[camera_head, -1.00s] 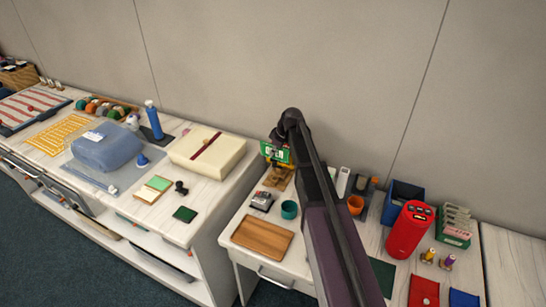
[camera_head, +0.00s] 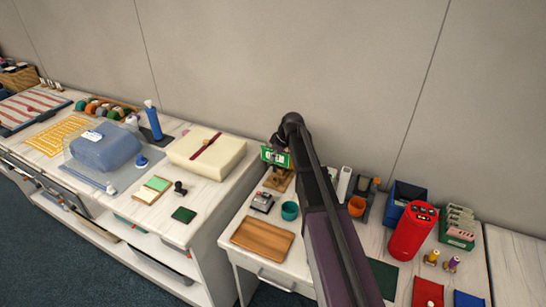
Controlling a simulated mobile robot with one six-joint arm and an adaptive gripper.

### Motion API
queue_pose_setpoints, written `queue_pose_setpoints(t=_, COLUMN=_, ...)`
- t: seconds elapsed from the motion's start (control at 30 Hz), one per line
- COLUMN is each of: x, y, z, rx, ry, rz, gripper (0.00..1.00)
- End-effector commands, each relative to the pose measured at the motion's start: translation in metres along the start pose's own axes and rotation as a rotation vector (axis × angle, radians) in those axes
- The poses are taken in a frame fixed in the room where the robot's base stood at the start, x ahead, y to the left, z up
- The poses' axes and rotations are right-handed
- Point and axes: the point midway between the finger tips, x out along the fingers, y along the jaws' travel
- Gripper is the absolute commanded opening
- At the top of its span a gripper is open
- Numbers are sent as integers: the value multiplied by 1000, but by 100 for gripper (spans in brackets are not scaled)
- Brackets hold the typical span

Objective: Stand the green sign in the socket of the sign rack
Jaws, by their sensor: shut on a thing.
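The green sign (camera_head: 271,157) with pale markings is upright near the back of the lower white table, just left of my arm. My gripper (camera_head: 279,142) is at the far end of the dark arm and is shut on the sign; its fingers are small and partly hidden. A brown wooden piece (camera_head: 279,180), which looks like the sign rack, stands directly below the sign. Its socket is too small to make out. I cannot tell whether the sign's foot touches the rack or hangs above it.
A grey device (camera_head: 262,202), a teal cup (camera_head: 290,211) and a wooden tray (camera_head: 262,239) lie in front. The taller counter (camera_head: 212,205) borders the left.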

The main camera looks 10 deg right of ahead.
Motion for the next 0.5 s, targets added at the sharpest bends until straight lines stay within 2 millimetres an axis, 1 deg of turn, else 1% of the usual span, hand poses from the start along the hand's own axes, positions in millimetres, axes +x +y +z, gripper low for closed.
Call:
queue_pose_setpoints(t=0.03, x=7, y=0, z=3, rx=0, ry=0, rz=0, gripper=0)
queue_pose_setpoints(t=0.2, x=16, y=0, z=7, rx=1, ry=0, rz=0, gripper=0)
queue_pose_setpoints(t=0.5, x=25, y=0, z=11, rx=1, ry=0, rz=0, gripper=0)
